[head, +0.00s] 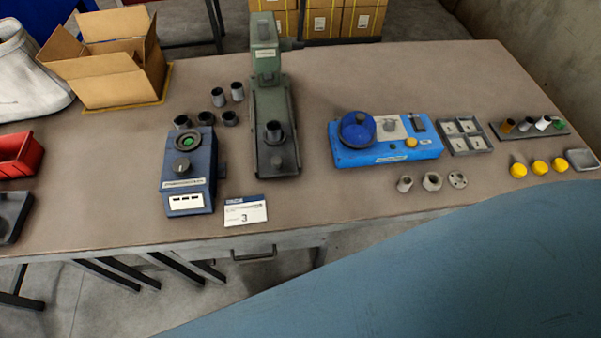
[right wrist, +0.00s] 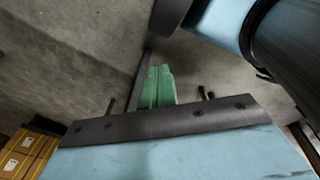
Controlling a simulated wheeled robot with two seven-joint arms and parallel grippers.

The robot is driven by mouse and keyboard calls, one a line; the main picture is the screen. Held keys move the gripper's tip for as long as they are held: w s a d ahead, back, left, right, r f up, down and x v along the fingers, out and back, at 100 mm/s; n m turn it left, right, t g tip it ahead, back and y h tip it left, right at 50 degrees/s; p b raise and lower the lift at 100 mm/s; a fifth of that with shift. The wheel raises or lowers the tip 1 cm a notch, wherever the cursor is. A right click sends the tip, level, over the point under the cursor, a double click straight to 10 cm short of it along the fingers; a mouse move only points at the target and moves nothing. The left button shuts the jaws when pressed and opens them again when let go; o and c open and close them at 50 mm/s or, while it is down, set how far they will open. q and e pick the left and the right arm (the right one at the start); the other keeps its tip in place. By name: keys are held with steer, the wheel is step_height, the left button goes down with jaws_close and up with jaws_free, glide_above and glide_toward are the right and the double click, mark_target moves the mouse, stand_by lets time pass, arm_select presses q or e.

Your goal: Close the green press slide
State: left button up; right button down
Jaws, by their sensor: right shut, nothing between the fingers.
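The green press (head: 265,50) stands at the back of the bench, left of the middle, with its upright head at the far end. Its slide (head: 270,105) is a long low bed running from under the head toward the front edge. A dark round cup (head: 274,132) sits on the near part of the bed. My right gripper (right wrist: 158,72) shows in the right wrist view: its two green fingers are together, with nothing between them. They are over bare grey concrete, away from the press. My left gripper is not in view.
A dark blue device (head: 188,175) stands left of the slide, with several grey cups behind it. An open cardboard box (head: 110,65) is at the back left. My own blue body part covers the lower right.

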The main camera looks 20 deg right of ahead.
steer(key=w+a+r+n+t+h+p, duration=0.25)
steer(key=w+r+n, duration=0.5)
steer(key=r, duration=0.75)
steer(key=w+a+r+n+t+h+p, duration=0.1)
steer(key=w+a+r+n+t, duration=0.3)
steer(key=w+r, duration=0.85)
steer(key=n+t, duration=0.3)
steer(key=n, duration=1.2)
glide_toward(291, 174)
steer(key=f, duration=0.1)
steer(key=f+b, duration=0.1)
steer(key=f, duration=0.1)
steer(key=shift+w+d, duration=0.25)
steer(key=shift+w, duration=0.15)
steer(key=w, duration=0.1)
steer(key=w+d, duration=0.1)
steer(key=w, duration=0.1)
steer(key=shift+w+f, duration=0.1)
steer(key=shift+w, duration=0.1)
steer(key=shift+w+d, duration=0.1)
steer(key=shift+w, duration=0.35)
